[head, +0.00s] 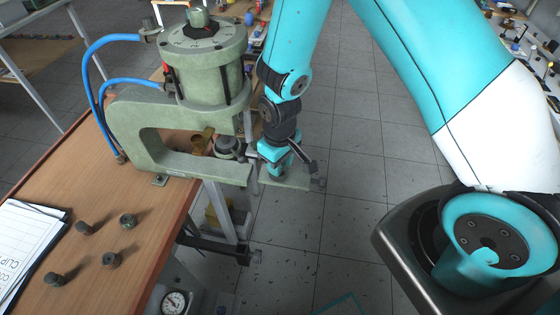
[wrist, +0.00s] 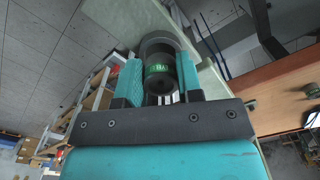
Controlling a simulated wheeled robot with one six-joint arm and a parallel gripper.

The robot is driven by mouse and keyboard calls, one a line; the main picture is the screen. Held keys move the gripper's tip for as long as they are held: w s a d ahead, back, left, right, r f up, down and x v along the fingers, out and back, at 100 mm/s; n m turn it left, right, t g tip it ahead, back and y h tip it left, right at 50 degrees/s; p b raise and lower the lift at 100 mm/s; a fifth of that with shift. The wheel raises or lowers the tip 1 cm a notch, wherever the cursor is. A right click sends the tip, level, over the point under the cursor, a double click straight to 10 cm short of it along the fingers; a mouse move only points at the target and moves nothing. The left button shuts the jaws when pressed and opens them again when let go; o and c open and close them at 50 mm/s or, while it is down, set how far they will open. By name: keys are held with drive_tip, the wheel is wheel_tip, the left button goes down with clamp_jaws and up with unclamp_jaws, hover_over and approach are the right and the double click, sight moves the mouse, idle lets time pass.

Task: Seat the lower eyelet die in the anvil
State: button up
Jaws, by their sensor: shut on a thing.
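A lower eyelet die (wrist: 158,72), a dark cylinder with a green lettered band, sits between the two teal fingers of my gripper (wrist: 158,85) in the wrist view. My gripper is shut on it. Beyond the die is a grey rounded part (wrist: 160,42); I cannot tell whether it is the anvil or whether the die touches it. In the head view my gripper (head: 278,165) points down just right of the green press (head: 145,120), above a pale green plate (head: 292,181). The die's lower end and any anvil opening are hidden there.
Blue hoses (head: 92,65) run to the press. A dark round part (head: 229,146) is in the press throat. Open floor (head: 345,200) lies to the right.

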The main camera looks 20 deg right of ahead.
drive_tip(key=shift+f+b, duration=0.65)
drive_tip(key=shift+f, duration=0.15)
idle(0.4)
drive_tip(key=shift+r, duration=0.15)
drive_tip(key=shift+r+p, duration=0.45)
drive_tip(key=shift+f+b, duration=0.3)
drive_tip(key=shift+f, duration=0.1)
idle(1.5)
drive_tip(key=shift+r+p, duration=0.3)
drive_tip(key=shift+r, duration=0.05)
drive_tip(key=shift+f, duration=0.2)
idle(1.4)
drive_tip(key=shift+f+b, duration=0.35)
drive_tip(key=shift+b, duration=0.1)
drive_tip(key=shift+r, duration=0.25)
